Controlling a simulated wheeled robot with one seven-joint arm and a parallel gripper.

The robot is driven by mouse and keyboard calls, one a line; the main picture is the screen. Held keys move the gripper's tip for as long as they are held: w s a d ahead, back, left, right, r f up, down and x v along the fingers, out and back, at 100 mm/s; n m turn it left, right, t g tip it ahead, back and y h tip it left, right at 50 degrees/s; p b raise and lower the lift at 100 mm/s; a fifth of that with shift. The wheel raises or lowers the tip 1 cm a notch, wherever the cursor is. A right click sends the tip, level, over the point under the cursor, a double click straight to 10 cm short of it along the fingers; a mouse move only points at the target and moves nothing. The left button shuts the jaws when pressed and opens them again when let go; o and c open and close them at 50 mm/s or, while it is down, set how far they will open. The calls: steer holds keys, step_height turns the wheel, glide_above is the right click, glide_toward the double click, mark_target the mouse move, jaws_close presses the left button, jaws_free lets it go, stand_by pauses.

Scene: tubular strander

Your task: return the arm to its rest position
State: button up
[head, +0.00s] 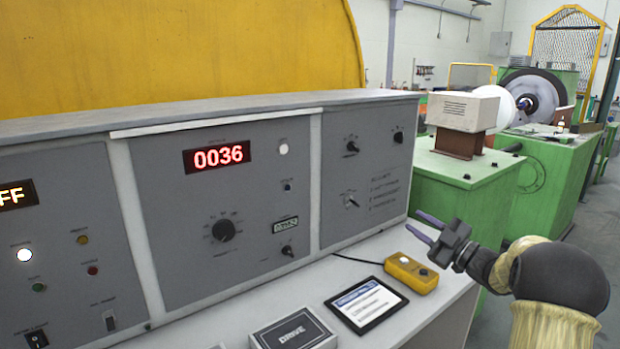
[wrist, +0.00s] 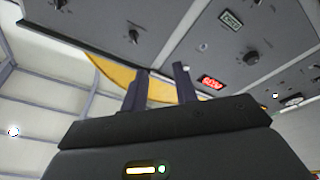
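My gripper (head: 425,228) is at the right of the head view, above the desk ledge near the yellow box, pointing left toward the control panel. Its two dark fingers stand apart with nothing between them. In the wrist view the fingers of my gripper (wrist: 160,88) also show a gap, with the yellow cover and panel behind. My arm (head: 550,285) comes in from the lower right, bent, with a tan sleeve and a dark joint. The gripper appears to touch nothing.
On the ledge are a yellow box (head: 411,273), a tablet (head: 366,304) and a DRIVE box (head: 293,332). Green machinery (head: 470,190) stands behind. Floor shows at the far right.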

steer(key=s+a+f+m+g+h, duration=0.55)
steer(key=s+f+m+h, duration=0.6)
steer(key=m+h, duration=0.25)
steer(key=s+a+f+m+g, duration=0.1)
steer(key=s+a+f+g, duration=0.15)
steer(key=s, duration=0.45)
steer(key=s+a+f+m+g, duration=0.1)
steer(key=s+a+f+g, duration=0.15)
steer(key=s, duration=0.55)
steer(key=s+a+f+m+g, duration=0.1)
steer(key=s+a+f+g, duration=0.15)
steer(key=s, duration=0.45)
steer(key=s+d+b+x, duration=0.1)
steer(key=s+b+x, duration=0.1)
steer(key=b+x, duration=0.85)
steer(key=w+p+v, duration=0.2)
steer(key=p+v, duration=1.1)
steer(key=p, duration=0.1)
steer(key=w+r+p+v, duration=0.1)
steer(key=w+p+v, duration=0.2)
steer(key=p+v, duration=1)
steer(key=shift+w+d+r+p, duration=0.2)
steer(key=shift+w+r+p, duration=0.25)
steer(key=shift+p, duration=0.2)
